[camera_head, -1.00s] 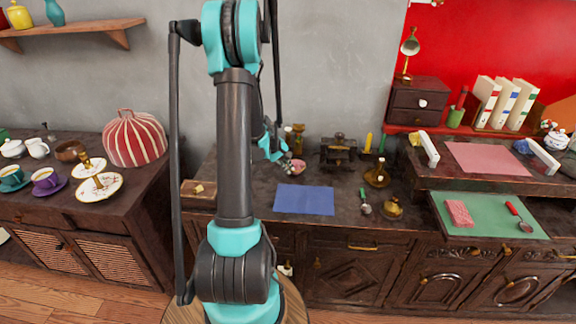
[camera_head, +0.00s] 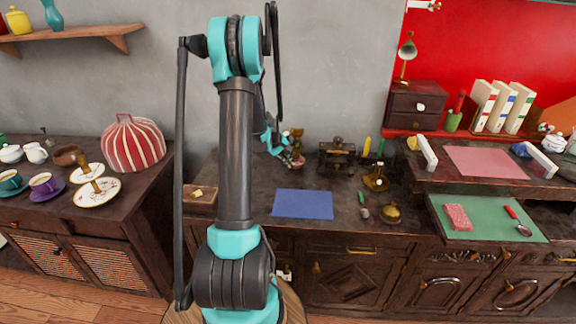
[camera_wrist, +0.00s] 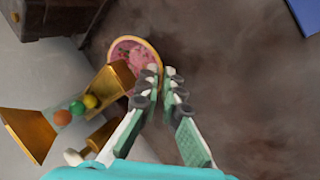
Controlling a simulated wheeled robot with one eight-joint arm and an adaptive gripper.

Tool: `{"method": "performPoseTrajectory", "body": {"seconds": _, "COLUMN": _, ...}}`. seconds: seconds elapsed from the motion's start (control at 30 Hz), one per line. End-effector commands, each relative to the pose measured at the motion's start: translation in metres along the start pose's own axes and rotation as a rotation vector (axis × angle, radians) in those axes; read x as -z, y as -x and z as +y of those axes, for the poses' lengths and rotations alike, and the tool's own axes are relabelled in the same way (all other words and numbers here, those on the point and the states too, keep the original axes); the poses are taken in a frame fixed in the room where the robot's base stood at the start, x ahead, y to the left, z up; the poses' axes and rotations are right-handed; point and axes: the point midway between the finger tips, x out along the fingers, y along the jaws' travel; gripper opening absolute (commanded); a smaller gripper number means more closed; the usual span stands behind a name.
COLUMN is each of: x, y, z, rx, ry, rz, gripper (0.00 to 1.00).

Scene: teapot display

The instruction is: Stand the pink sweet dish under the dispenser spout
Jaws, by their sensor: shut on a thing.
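The pink sweet dish (camera_wrist: 133,52), round with a gold rim and pink contents, is at the upper middle of the wrist view. It is small in the head view (camera_head: 298,162). My gripper (camera_wrist: 165,82) is shut on the dish's near rim; it also shows in the head view (camera_head: 286,157). The gold dispenser (camera_wrist: 118,78), with orange, green and yellow balls, is left of my fingers. Its flared gold part overlaps the dish's lower left edge in the wrist view. In the head view the dispenser (camera_head: 297,135) rises just behind the dish. I cannot tell whether the dish touches the counter.
A dark wooden device (camera_head: 337,157) stands right of the dispenser. A blue mat (camera_head: 303,204) lies in front on the counter. Brass pots (camera_head: 376,180) are farther right, and a small wooden box (camera_head: 200,196) is at left. The counter right of my fingers is bare.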

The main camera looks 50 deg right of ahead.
Motion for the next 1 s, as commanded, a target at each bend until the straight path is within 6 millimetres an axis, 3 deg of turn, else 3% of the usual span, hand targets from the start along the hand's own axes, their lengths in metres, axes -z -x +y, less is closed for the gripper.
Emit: {"method": "performPoseTrajectory", "body": {"seconds": 1.0, "x": 0.0033, "y": -0.0067, "z": -0.0006, "rx": 0.0, "ry": 0.0, "rz": 0.0, "gripper": 0.0}}
